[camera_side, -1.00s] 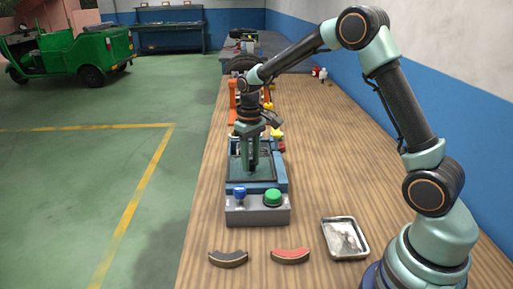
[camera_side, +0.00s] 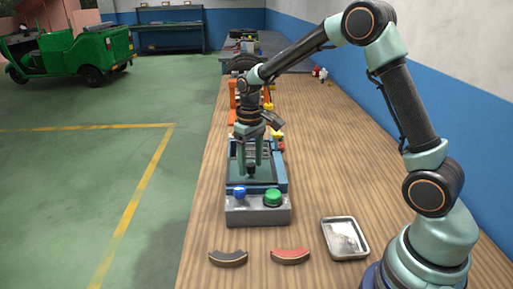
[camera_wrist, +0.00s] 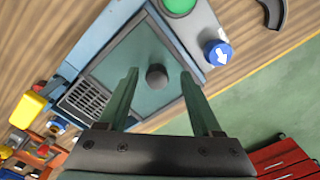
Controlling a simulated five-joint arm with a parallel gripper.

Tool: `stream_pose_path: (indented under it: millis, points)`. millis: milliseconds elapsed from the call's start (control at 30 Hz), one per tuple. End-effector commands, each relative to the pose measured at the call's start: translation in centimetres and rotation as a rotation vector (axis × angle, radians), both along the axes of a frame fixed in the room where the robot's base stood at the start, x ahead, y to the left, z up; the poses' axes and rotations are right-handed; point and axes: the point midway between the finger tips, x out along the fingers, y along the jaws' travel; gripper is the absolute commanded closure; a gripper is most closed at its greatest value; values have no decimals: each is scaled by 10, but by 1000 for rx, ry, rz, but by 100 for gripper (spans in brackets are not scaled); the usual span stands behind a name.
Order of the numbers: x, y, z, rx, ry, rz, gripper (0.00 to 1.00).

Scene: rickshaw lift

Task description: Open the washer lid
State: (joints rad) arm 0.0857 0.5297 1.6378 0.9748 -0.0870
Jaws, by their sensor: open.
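The washer is a blue box (camera_side: 281,178) on the wooden bench, with a greenish see-through lid (camera_wrist: 128,58) on top. A dark round knob (camera_wrist: 156,75) stands on the lid; it also shows in the side view (camera_side: 251,170). My gripper (camera_wrist: 160,74) is open and points down over the lid, with one finger on each side of the knob in the wrist view. I cannot tell whether the fingers touch it. The lid looks flat and closed. A grey front panel carries a green button (camera_side: 273,196) and a blue dial with a white arrow (camera_wrist: 218,53).
A metal tray (camera_side: 365,247) lies at the front right. A black curved piece (camera_side: 228,259) and a red curved piece (camera_side: 290,256) lie in front of the washer. Orange and yellow items (camera_wrist: 30,107) crowd behind it. The bench right of the washer is clear.

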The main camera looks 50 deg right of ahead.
Motion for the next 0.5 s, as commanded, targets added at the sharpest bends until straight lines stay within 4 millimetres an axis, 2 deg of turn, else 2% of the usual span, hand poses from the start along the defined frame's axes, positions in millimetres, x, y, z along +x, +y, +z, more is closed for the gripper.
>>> stream_pose_path:
  millis: [167,500]
  points:
    - [1,0,26,-1,-6,0,34]
    - [1,0,93,-1,-6,1,34]
